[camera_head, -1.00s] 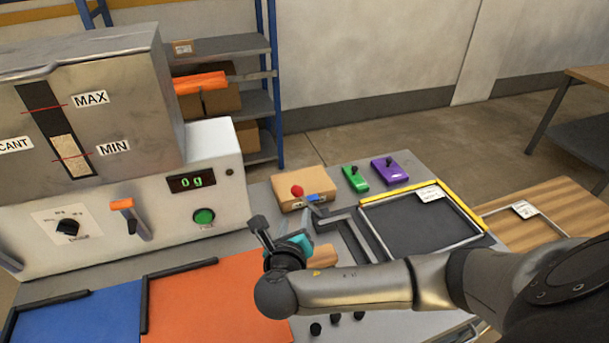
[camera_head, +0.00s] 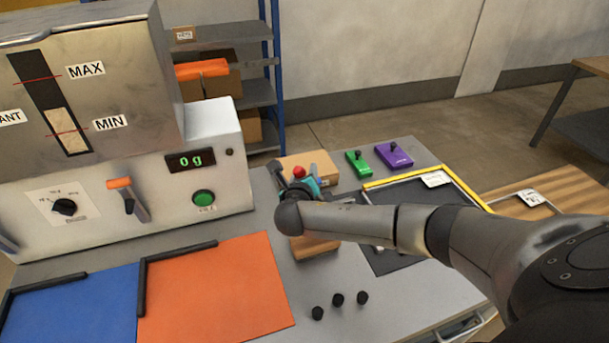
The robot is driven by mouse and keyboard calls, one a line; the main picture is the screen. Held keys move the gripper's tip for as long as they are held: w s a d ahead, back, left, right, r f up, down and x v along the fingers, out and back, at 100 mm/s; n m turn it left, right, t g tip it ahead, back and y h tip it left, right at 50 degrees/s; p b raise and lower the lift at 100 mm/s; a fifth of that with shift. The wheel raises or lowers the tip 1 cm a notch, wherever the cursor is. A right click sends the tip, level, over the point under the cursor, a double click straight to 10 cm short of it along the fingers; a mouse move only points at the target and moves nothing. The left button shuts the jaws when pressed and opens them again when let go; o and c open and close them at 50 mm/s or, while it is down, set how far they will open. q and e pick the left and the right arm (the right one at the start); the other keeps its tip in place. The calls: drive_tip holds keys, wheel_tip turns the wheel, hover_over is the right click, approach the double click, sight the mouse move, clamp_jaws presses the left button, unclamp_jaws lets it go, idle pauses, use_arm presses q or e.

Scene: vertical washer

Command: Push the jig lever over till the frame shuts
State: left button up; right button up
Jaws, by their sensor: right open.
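The red ball knob (camera_head: 299,172), which looks like the end of the jig lever, stands at the front of a tan block (camera_head: 322,163) on the grey bench. My right gripper (camera_head: 297,181) is at the knob, with its dark fingers spread to either side of it. I cannot tell whether they touch it. The lever's shaft and the jig frame are mostly hidden behind my right gripper and forearm. A wooden block (camera_head: 312,246) shows just below my wrist. My left gripper is not in view.
A grey machine (camera_head: 110,200) with a "0 g" display stands at left. Blue (camera_head: 75,308) and orange (camera_head: 215,300) mats lie in front of it. Green (camera_head: 358,163) and purple (camera_head: 394,155) boxes and a black yellow-edged tray (camera_head: 410,190) are at right. Several black knobs (camera_head: 338,299) stand near the front.

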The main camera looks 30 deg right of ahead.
drive_tip(key=shift+w+d+f, duration=0.1)
drive_tip(key=shift+w+d, duration=0.15)
drive_tip(key=shift+w, duration=0.1)
clamp_jaws()
idle(0.3)
